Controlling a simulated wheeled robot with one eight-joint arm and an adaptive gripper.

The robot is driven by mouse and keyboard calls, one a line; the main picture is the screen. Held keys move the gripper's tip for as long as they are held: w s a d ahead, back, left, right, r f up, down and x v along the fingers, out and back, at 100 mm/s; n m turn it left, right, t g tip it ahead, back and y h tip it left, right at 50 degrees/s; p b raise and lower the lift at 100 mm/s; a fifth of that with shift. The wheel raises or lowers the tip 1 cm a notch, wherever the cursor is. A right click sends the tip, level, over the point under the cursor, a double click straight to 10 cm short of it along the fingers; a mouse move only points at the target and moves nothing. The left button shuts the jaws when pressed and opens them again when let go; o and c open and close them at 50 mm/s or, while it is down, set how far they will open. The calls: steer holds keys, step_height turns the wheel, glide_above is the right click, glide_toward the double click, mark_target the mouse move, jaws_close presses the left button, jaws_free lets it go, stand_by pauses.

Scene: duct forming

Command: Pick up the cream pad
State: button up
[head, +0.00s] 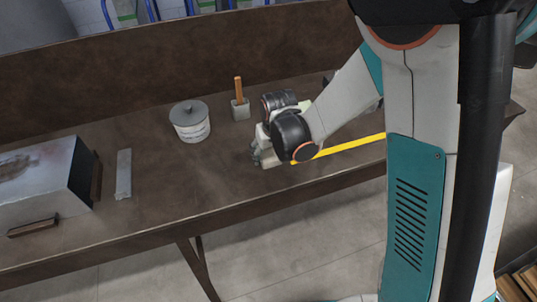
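My gripper (256,152) is low over the workbench, near its front edge, at the end of my bent arm. It is small and partly hidden by my wrist, so I cannot see whether its fingers are open or shut. A cream-coloured patch shows right beside the gripper and under the black wrist joint. I cannot tell whether it is the cream pad or a part of my arm. No other cream pad shows clearly on the bench.
The brown workbench (190,185) has a grey lidded tin (191,122), a grey block with an upright wooden handle (240,108), a flat grey bar (123,174) and a large metal box (45,183) at left. A yellow strip (352,145) lies right of my wrist.

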mark_target(269, 152)
steer(key=c, duration=0.5)
steer(key=shift+r, duration=0.2)
step_height(269, 152, up, 20)
steer(key=p, duration=0.7)
steer(key=shift+r+p, duration=0.1)
steer(key=shift+p, duration=0.3)
